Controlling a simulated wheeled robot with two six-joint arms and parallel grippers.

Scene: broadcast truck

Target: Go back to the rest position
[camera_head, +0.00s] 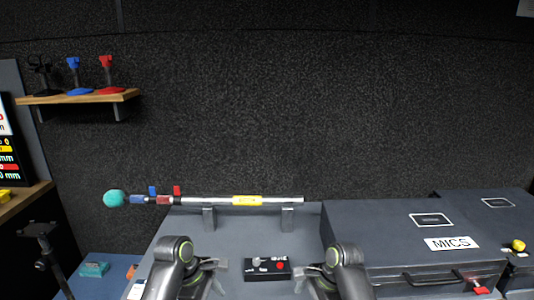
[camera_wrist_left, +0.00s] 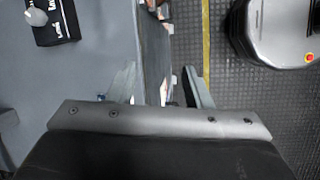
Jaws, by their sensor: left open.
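The control box (camera_wrist_left: 52,24) lies at that view's upper left, apart from the fingers. My right gripper (camera_head: 305,274) is right of the control box in the head view. Its fingertips are small and partly hidden, so its opening is unclear.
A silver pole (camera_head: 275,200) with a teal ball (camera_head: 114,198) rests across brackets behind the grippers. A dark MICS case (camera_head: 380,240) stands right. A shelf (camera_head: 80,97) holds black, blue and red stands. Ribbed floor (camera_wrist_left: 225,100) shows beside the table.

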